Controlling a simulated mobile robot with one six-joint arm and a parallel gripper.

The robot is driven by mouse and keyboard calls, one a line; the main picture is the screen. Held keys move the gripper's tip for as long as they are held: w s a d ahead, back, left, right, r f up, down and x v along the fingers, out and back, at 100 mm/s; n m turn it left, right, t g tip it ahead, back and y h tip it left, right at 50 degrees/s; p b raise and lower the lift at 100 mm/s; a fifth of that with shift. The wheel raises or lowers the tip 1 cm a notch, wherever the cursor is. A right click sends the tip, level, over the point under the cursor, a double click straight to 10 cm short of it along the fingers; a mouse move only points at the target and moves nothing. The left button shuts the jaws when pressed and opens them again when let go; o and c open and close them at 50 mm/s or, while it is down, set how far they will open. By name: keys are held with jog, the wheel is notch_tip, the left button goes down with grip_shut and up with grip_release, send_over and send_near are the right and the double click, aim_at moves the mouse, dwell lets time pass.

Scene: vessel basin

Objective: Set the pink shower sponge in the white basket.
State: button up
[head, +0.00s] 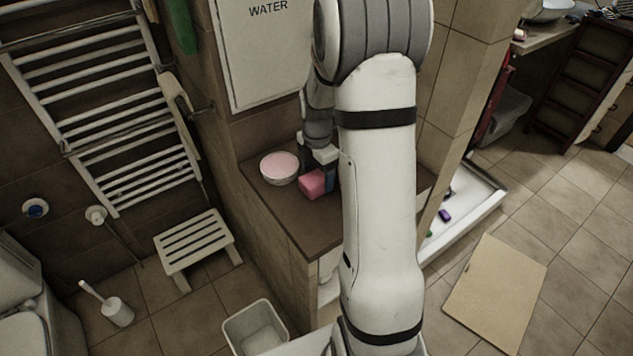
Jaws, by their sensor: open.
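An open white rectangular container (254,329), which looks like the white basket, stands on the floor below and left of the counter. Its front is cut off by the frame and my body.
A round white bowl (279,168) with a pink inside stands on the counter (294,213), close left of the sponge. A slatted stool (194,243), a toilet brush (116,311) and a towel radiator (118,110) are at left. A beige mat (496,293) lies at right.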

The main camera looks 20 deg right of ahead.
aim_at(316, 177)
jog(key=shift+w+f, duration=0.1)
jog(key=shift+f, duration=1.7)
jog(key=c, duration=1.1)
jog(key=shift+r, duration=0.2)
